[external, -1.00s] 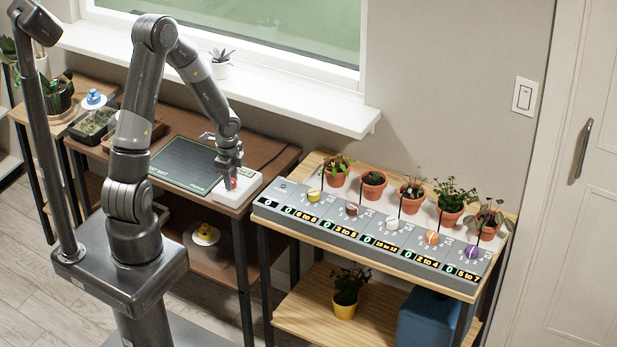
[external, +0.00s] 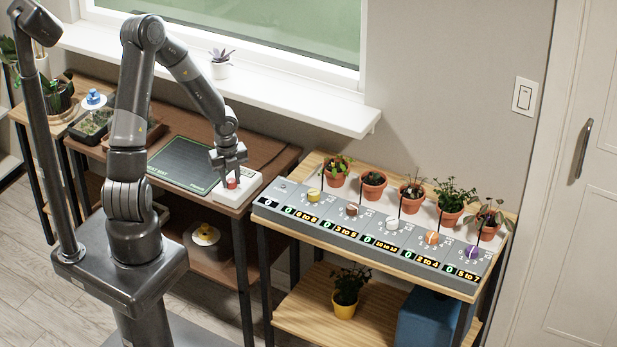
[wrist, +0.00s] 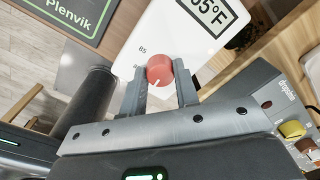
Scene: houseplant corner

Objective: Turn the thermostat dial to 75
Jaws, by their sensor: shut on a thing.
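The thermostat is a white box (wrist: 185,35) with a grey display (wrist: 212,12). The display is cut by the top edge of the wrist view; it ends in "5°F", and its first digit is partly out of view, perhaps a 6. The red round dial (wrist: 159,70) has a short white pointer mark on its face, towards the gripper. A small "85" is printed to its left. My gripper (wrist: 161,90) is shut on the dial, one finger on each side. In the external view, my gripper (external: 230,176) is over the red dial (external: 232,184) on the thermostat (external: 248,187).
A dark green mat (external: 183,163) lies left of the thermostat on the brown table (external: 270,157). A grey control panel (external: 335,213) with coloured knobs and potted plants behind stands to the right. A window sill (external: 300,100) runs behind.

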